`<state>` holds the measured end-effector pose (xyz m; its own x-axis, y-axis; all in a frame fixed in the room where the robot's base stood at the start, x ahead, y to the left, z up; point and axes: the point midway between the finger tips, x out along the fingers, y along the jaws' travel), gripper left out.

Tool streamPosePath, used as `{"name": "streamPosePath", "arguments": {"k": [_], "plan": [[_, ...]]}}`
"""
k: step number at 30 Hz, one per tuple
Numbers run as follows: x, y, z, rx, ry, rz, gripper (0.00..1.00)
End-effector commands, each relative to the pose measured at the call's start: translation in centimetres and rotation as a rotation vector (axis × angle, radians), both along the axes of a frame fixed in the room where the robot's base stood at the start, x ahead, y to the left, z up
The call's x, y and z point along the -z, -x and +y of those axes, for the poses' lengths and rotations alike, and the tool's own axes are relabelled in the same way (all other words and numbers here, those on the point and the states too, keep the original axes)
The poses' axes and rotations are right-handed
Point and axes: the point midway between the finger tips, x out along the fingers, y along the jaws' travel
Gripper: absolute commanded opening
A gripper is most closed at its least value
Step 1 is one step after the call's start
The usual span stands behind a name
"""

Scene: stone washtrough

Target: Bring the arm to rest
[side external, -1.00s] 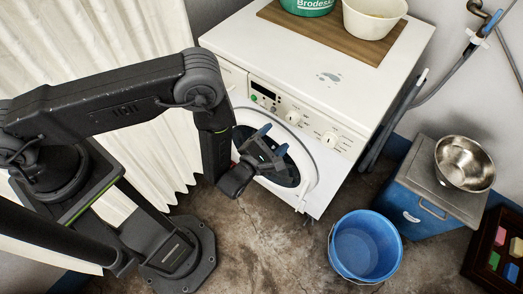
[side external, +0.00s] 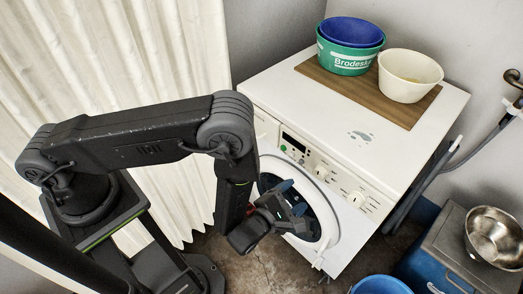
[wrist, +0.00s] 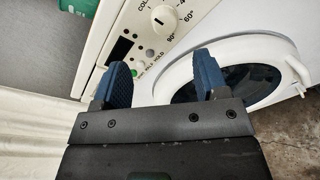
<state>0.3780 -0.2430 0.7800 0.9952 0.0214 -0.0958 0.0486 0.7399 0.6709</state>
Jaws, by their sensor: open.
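My gripper (side external: 293,197) hangs in front of the round door of a white washing machine (side external: 335,122). Its two blue fingers are apart, with nothing between them. In the wrist view my gripper (wrist: 161,68) also shows open and empty, with the machine's control panel (wrist: 150,35) and door (wrist: 240,75) beyond the fingers. I cannot tell how much space lies between the fingertips and the machine. My arm is bent, with its upper link roughly level and its forearm pointing down.
On the machine, a wooden board (side external: 335,82) carries a green tub (side external: 345,60) with a blue basin inside and a cream bowl (side external: 400,85). A blue bucket (side external: 381,286) stands on the floor at the lower edge. A steel bowl (side external: 495,235) sits at right. A pale curtain (side external: 110,70) hangs behind my arm.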

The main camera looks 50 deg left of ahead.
Motion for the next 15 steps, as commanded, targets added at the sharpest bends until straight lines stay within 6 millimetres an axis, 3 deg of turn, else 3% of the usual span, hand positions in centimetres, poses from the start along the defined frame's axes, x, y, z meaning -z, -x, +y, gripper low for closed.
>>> {"name": "streamPosePath", "arguments": {"k": [3, 7, 11, 15], "plan": [[-4.1, -3.2, -0.2, 0.009, -0.093, 0.103, 0.67], [-8.6, -5.5, 0.0, 0.077, -0.236, 0.223, 0.67], [-13.4, -6.7, 0.8, 0.185, -0.397, 0.312, 0.67], [-18.5, -6.6, 2.5, 0.327, -0.593, 0.375, 0.67]]}}
